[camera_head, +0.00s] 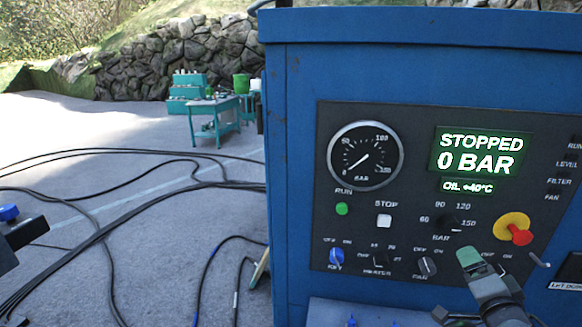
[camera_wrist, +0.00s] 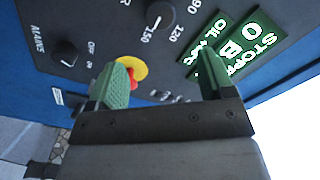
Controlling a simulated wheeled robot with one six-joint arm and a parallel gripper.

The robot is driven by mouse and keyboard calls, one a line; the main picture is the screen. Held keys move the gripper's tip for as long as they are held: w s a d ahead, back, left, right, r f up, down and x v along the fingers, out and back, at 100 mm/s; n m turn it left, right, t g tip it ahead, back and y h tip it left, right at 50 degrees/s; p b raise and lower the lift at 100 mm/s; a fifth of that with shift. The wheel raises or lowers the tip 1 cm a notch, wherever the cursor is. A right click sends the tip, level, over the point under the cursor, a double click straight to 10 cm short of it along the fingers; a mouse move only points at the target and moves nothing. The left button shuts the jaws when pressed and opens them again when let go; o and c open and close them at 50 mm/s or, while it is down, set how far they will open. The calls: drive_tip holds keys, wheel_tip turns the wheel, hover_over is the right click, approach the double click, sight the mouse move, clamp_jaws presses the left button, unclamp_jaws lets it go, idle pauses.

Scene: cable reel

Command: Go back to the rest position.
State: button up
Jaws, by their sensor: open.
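My gripper (camera_head: 472,262) is in front of the lower right of the dark control panel (camera_head: 330,190) on a blue cabinet (camera_head: 400,60). In the wrist view, its two green fingers (camera_wrist: 163,75) stand apart with nothing between them. Behind one finger is a red button on a yellow base (camera_wrist: 132,68), partly hidden; in the head view this emergency stop (camera_head: 515,230) shows clear, right of the gripper. The black pressure knob (camera_wrist: 160,14) lies beyond the fingers. The screen (camera_head: 480,152) reads STOPPED, 0 BAR. I cannot tell whether the fingers touch the panel.
The panel also has a round gauge (camera_head: 365,160), a green button (camera_head: 342,209), a white button (camera_head: 384,221) and a blue switch (camera_head: 336,258). Black cables (camera_head: 110,225) lie across the ground on the left. A teal workbench (camera_head: 217,108) stands behind, before a stone wall (camera_head: 190,50).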

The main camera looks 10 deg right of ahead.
drive_tip(key=s+d+f+n+g+h, duration=0.25)
drive_tip(key=s+d+f+g, duration=0.3)
drive_tip(key=f+g, duration=0.4)
drive_tip(key=w+a+n+g+y, duration=0.1)
drive_tip(key=w+a+n+y, duration=0.1)
drive_tip(key=a, duration=0.9)
drive_tip(key=w+a+r+n+g+y, duration=0.1)
drive_tip(key=a+n+y, duration=0.3)
drive_tip(key=a, duration=0.8)
drive_tip(key=w+a+r+n+g+y, duration=0.1)
drive_tip(key=w+a+n+y, duration=0.2)
drive_tip(key=a, duration=0.9)
drive_tip(key=w+n, duration=0.1)
drive_tip(key=n, duration=0.2)
drive_tip(key=shift+r, duration=0.2)
drive_tip(key=shift+w, duration=0.1)
drive_tip(key=shift+c, duration=0.3)
